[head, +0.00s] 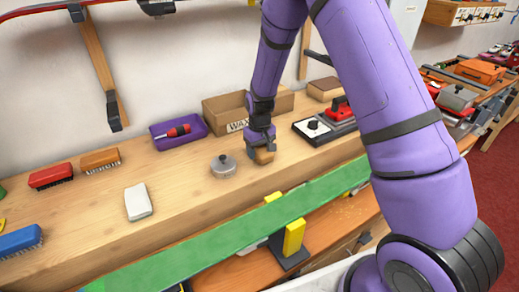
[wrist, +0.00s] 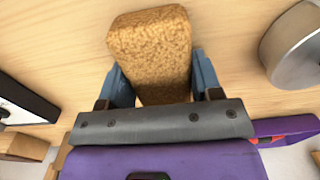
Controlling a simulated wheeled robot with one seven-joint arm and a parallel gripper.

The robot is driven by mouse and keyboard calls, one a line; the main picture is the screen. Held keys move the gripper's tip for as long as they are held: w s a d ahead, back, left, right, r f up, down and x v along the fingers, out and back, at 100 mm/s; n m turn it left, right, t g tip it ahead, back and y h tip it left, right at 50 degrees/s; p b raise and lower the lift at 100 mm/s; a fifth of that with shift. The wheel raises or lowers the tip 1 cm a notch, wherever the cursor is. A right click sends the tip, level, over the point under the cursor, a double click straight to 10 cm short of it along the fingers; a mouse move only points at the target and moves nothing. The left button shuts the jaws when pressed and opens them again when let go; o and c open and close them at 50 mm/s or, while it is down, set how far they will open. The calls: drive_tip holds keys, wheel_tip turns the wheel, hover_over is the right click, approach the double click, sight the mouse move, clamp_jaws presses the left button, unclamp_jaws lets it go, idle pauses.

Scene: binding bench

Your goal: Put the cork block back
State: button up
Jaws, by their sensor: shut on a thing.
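The cork block (wrist: 150,45) is a tan, speckled block between the two fingers of my gripper (wrist: 160,85) in the wrist view. My gripper is shut on it. In the head view my gripper (head: 262,150) is low over the wooden bench (head: 180,215), with the cork block (head: 265,157) at its tip. I cannot tell whether the block touches the bench top. A cardboard box (head: 220,110) marked with letters starting "WAX" stands just behind my gripper.
A round grey metal tin (head: 223,167) stands close to the left of my gripper. A purple tray (head: 180,132) with a red-handled tool is behind it. A black-framed white plate (head: 315,128) lies to the right. A green strip (head: 230,232) runs along the front. Brushes and a white block (head: 138,202) lie left.

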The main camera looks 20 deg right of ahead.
sight(260, 147)
drive_tip(key=shift+f, duration=0.1)
drive_tip(key=o, duration=1)
drive_tip(key=shift+c, duration=0.2)
wheel_tip(260, 147, up, 12)
drive_tip(key=shift+r, duration=0.25)
